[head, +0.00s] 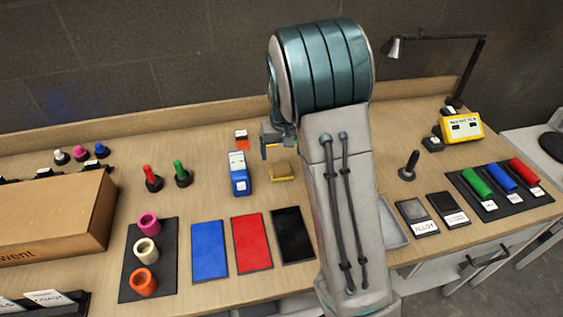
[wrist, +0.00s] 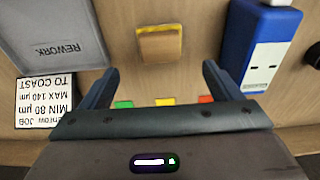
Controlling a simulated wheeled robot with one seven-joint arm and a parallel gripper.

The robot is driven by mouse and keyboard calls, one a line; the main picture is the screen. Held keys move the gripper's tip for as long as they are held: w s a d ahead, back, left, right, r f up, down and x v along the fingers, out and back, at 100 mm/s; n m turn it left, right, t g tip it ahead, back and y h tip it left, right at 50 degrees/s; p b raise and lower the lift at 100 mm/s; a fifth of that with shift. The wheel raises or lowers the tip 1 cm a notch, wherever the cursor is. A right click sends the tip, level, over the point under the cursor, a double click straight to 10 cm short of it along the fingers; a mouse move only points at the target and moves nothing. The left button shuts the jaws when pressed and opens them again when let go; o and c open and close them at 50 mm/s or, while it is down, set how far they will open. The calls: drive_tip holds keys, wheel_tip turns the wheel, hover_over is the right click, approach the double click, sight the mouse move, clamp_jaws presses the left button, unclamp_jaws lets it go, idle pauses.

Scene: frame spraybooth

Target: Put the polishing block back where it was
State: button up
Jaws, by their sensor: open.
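A small tan block with yellow edges (head: 281,172), which I take for the polishing block, lies on the bench near the middle. It also shows at the top centre of the wrist view (wrist: 160,44). My gripper (wrist: 160,86) is open and empty, its two dark fingers spread apart. The block lies beyond the fingertips, roughly in line with the gap, and is not touched. In the head view my gripper (head: 277,141) is partly hidden by my arm, just behind the block. No label shows where the block was before.
A blue device (head: 239,175) stands just left of the block. Blue (head: 209,250), red (head: 252,243) and black (head: 293,235) panels lie in front. A grey REWORK tray (wrist: 55,38) and a printed card (wrist: 45,102) show in the wrist view. A cardboard box (head: 50,215) is at left.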

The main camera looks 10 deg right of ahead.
drive_tip(key=s+r, duration=1.1)
drive_tip(key=s, duration=0.2)
drive_tip(key=s+t, duration=0.1)
drive_tip(key=s, duration=1.4)
drive_tip(key=shift+r+t, duration=0.4)
